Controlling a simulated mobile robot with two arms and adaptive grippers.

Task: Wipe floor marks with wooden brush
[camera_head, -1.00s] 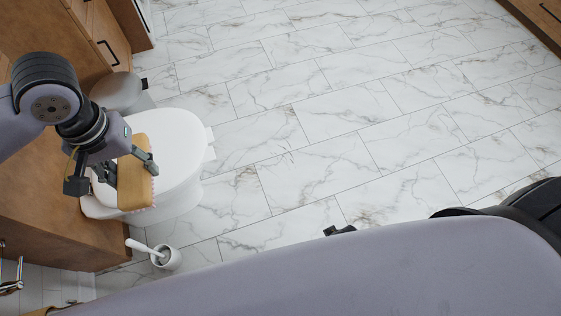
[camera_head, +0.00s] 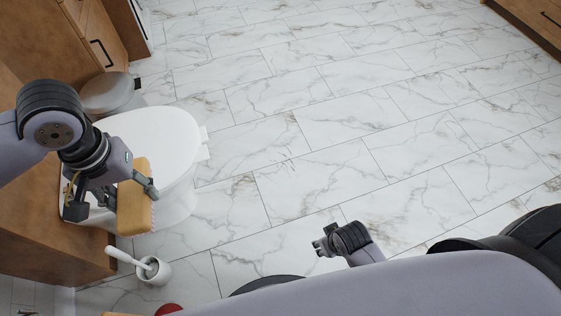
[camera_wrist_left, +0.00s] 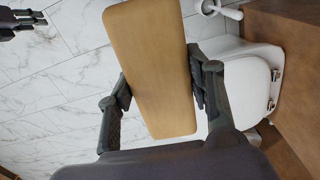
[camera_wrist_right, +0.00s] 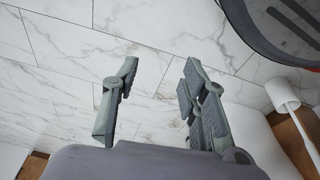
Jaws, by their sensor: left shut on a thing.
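A wooden brush (camera_head: 135,200) with a tan block and pale bristles along its edge is in my left gripper (camera_head: 112,194). The brush is held up beside the white toilet, above the floor. In the left wrist view the block (camera_wrist_left: 152,65) sits between both fingers, its flat wooden face toward the camera; the bristles are hidden there. My right gripper (camera_head: 322,243) is low over the floor, right of the toilet. In the right wrist view its fingers (camera_wrist_right: 155,95) are apart with nothing between them. Faint dark strokes (camera_head: 288,163) show on the marble floor; I cannot tell them surely from veining.
The white toilet (camera_head: 165,140) stands at the left against a wooden panel (camera_head: 35,225). A white toilet brush in its holder (camera_head: 153,270) stands in front of it. A round grey-lidded bin (camera_head: 108,93) is behind. The tiled floor in the middle and right is clear.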

